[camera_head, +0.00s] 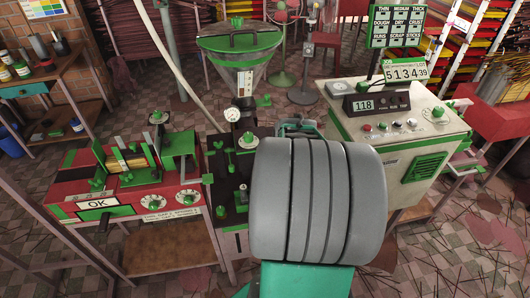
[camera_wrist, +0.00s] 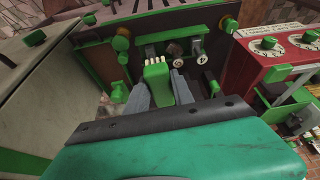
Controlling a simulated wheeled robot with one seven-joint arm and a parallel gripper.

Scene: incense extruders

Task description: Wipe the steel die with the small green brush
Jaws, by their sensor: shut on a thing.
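In the wrist view, my gripper (camera_wrist: 160,84) is shut on the small green brush (camera_wrist: 157,72), with one grey finger on each side of it. The white bristles stick out past the fingertips towards a dark machine front. Just beyond and right of the bristles, small round metal pieces sit on a green-edged bracket: a dark disc (camera_wrist: 175,48) and a paler dotted disc (camera_wrist: 202,58). I cannot tell for sure which is the steel die. The bristles look apart from both. In the head view my arm hides the brush and most of my gripper.
The extruder's hopper (camera_head: 240,62) rises above the machine. A red box with dials (camera_head: 150,195) and an "OK" sign stands left. A cream console (camera_head: 410,135) with a "118" display stands right. Green knobs (camera_wrist: 121,43) stick out near the bracket.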

